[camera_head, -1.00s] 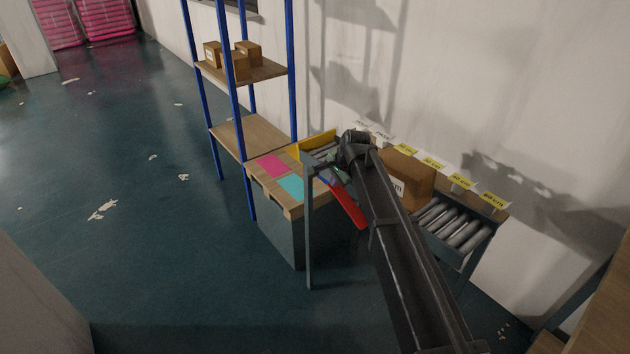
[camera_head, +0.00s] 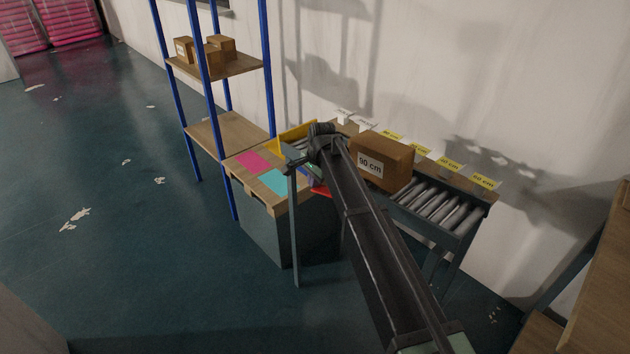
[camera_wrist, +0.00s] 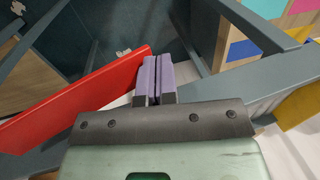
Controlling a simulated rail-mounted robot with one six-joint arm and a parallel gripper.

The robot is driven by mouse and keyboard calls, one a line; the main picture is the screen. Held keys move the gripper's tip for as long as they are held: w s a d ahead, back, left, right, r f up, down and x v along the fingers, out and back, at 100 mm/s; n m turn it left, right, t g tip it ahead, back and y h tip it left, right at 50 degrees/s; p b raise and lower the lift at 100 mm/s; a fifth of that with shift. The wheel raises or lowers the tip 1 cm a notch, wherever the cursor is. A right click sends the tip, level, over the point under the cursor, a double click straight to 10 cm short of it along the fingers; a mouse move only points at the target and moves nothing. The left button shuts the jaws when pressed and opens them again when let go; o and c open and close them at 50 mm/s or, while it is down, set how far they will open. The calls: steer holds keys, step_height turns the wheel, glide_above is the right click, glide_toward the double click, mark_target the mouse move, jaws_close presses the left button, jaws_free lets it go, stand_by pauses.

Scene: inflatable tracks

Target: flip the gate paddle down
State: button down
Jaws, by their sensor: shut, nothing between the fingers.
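The long flat red paddle (camera_wrist: 75,100) runs diagonally across the left of the wrist view, its upper end beside my fingers. In the head view only a small piece of the red paddle (camera_head: 320,190) shows beside my arm; the rest is hidden. My gripper's purple fingers (camera_wrist: 155,78) are shut together and empty, close to the red paddle's end; I cannot tell whether they touch it. In the head view my gripper is at the conveyor's far end, largely hidden by my wrist. A yellow panel (camera_head: 292,136) stands at that end.
A cardboard box marked 90 cm (camera_head: 383,160) sits on the roller conveyor (camera_head: 440,208), beside my arm. A pallet with pink and cyan squares (camera_head: 262,172) adjoins the conveyor's far end. A blue-post shelf (camera_head: 212,130) stands behind. Floor at left is open.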

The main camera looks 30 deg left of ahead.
stand_by(0.7)
steer(key=w+a+r+p, duration=0.1)
steer(key=a+r+p, duration=0.1)
steer(key=r+p, duration=0.4)
steer(key=a+r+p, duration=0.3)
steer(key=r+p, duration=0.3)
steer(key=shift+w+r+p, duration=0.35)
steer(key=shift+p, duration=0.05)
